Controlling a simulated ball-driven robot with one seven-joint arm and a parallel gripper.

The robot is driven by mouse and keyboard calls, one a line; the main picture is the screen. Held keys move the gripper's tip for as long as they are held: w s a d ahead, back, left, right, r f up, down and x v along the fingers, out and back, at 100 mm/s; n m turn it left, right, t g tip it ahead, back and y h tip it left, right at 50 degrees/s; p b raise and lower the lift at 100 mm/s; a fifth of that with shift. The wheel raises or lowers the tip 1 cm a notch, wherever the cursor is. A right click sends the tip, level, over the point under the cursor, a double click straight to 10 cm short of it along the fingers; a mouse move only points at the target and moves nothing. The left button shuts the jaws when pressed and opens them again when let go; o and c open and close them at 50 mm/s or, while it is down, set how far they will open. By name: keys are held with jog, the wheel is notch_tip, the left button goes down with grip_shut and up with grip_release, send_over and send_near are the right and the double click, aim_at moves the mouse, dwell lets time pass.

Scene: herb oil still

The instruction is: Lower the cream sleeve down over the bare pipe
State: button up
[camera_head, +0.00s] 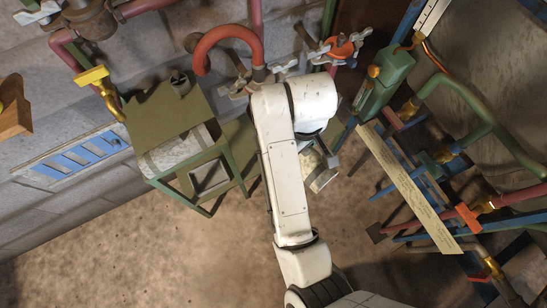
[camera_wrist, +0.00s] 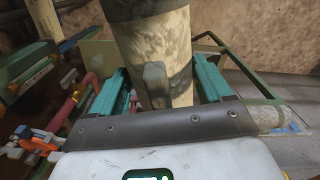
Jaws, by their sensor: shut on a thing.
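In the wrist view, my gripper (camera_wrist: 156,65) has its two teal fingers on either side of a cream, mottled sleeve (camera_wrist: 152,42) and is shut on it. The sleeve has dark bands and a small grey raised piece on its near side. It leans slightly in that view, and its upper end runs out of the frame. In the head view, a cream cylinder (camera_head: 322,180) that looks like the sleeve shows just right of my white arm, tilted; my arm hides part of it and most of the gripper. I cannot make out the bare pipe for certain in either view.
Green and red pipework and a pale plank (camera_head: 408,188) crowd the right. Brown floor is open at the lower left.

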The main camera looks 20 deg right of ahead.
jog(key=w+d+m, duration=0.2)
jog(key=w+d, duration=0.2)
jog(key=d, duration=0.2)
jog(key=w+d+m, duration=0.3)
jog(key=d, duration=0.4)
jog(key=shift+w+d+f, duration=0.25)
jog(key=shift+w+f, duration=0.1)
jog(key=shift+f, duration=0.05)
